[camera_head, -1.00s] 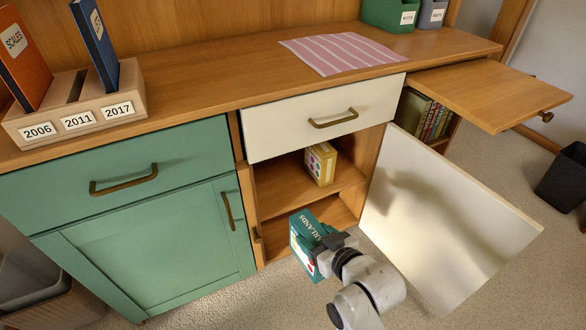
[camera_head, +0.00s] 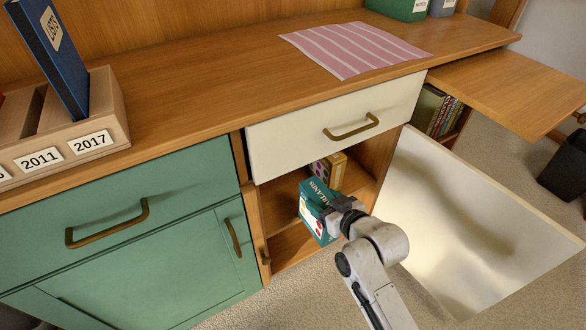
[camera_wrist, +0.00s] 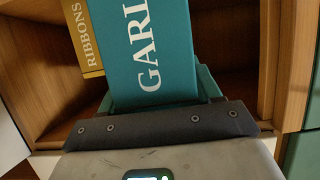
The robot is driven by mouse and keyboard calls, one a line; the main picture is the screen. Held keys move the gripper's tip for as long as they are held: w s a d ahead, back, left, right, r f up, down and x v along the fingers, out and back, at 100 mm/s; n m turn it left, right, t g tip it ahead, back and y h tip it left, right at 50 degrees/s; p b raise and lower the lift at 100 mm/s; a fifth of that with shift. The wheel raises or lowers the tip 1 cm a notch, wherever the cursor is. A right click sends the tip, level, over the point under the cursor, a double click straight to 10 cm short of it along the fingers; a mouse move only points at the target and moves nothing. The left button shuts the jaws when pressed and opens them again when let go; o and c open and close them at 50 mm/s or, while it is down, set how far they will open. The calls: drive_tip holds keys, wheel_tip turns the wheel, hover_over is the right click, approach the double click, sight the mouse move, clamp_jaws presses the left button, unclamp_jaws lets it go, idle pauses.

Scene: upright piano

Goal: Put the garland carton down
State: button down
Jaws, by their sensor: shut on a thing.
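The teal garland carton (camera_head: 313,201) is held at the open cabinet, in front of its lower compartment, with its white lettering upward. In the wrist view the carton (camera_wrist: 145,50) fills the middle, its lettering reading "GARL". My gripper (camera_head: 340,210) is shut on the near end of the carton; the fingertips are partly hidden in both views. A yellow ribbons carton (camera_head: 338,172) stands on the cabinet's shelf just behind the garland carton. It also shows in the wrist view (camera_wrist: 85,40), to the left of the garland carton.
The white cabinet door (camera_head: 480,220) hangs wide open on the right. A white drawer (camera_head: 335,120) is above the opening. The green cabinet (camera_head: 150,250) is on the left. Bare shelf (camera_wrist: 225,85) shows right of the carton in the wrist view.

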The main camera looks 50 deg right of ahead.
drive_tip(key=w+d+b, duration=0.2)
drive_tip(key=w+b, duration=0.1)
drive_tip(key=w, duration=0.4)
drive_tip(key=w+d+f+b, duration=0.1)
drive_tip(key=w+d+b, duration=0.1)
drive_tip(key=w, duration=0.5)
drive_tip(key=shift+w+d+f+b, duration=0.15)
drive_tip(key=shift+w+f+b, duration=0.1)
drive_tip(key=shift+w+b, duration=0.15)
drive_tip(key=shift+f, duration=0.15)
drive_tip(key=shift+c, duration=1.1)
unclamp_jaws()
